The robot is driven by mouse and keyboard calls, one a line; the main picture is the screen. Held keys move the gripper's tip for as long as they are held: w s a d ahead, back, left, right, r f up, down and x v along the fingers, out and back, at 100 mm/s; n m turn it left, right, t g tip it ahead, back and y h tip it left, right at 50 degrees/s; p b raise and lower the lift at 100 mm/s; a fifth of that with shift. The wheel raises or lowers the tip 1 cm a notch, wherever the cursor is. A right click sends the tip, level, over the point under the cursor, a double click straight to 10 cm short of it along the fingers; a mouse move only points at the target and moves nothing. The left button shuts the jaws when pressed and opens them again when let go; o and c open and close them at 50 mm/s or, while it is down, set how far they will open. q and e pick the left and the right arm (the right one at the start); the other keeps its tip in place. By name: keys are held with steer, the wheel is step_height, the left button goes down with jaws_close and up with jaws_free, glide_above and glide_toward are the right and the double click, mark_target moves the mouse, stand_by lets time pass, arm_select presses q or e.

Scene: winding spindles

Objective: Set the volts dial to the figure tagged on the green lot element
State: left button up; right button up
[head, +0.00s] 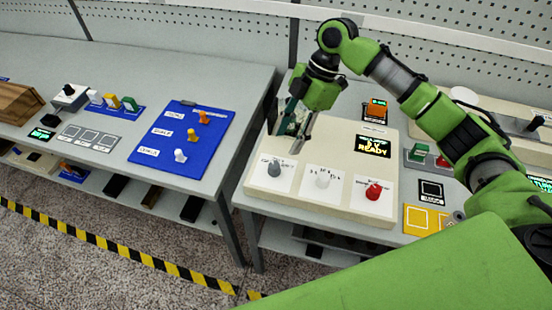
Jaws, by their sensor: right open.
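A cream control panel (335,160) bears three dials along its front: a grey dial (274,168), a white dial (322,178) and a red dial (373,191). Each sits on a white plate whose print is too small to read, so I cannot tell which one is the volts dial. My right gripper (296,132) is open and empty, pointing down over the panel's back left part, behind the grey dial and apart from it. A small green piece (130,103) stands in a blue rack on the left table; no figure on it is readable. My left gripper is out of view.
A blue board (185,140) with orange, yellow and white pegs lies on the left table (225,85). A gap separates the tables. A yellow tray (417,219) and a switch box (425,160) stand right of the panel.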

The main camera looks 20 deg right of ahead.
mark_target(275, 165)
steer(key=p+x, duration=0.2)
steer(key=x, duration=0.7)
steer(key=shift+f, duration=0.1)
steer(key=shift+w+a+f, duration=0.1)
steer(key=shift+f, duration=0.3)
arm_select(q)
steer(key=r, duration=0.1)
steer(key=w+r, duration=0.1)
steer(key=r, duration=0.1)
arm_select(e)
steer(key=shift+c, duration=0.4)
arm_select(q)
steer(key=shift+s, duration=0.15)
arm_select(e)
steer(key=c, duration=1)
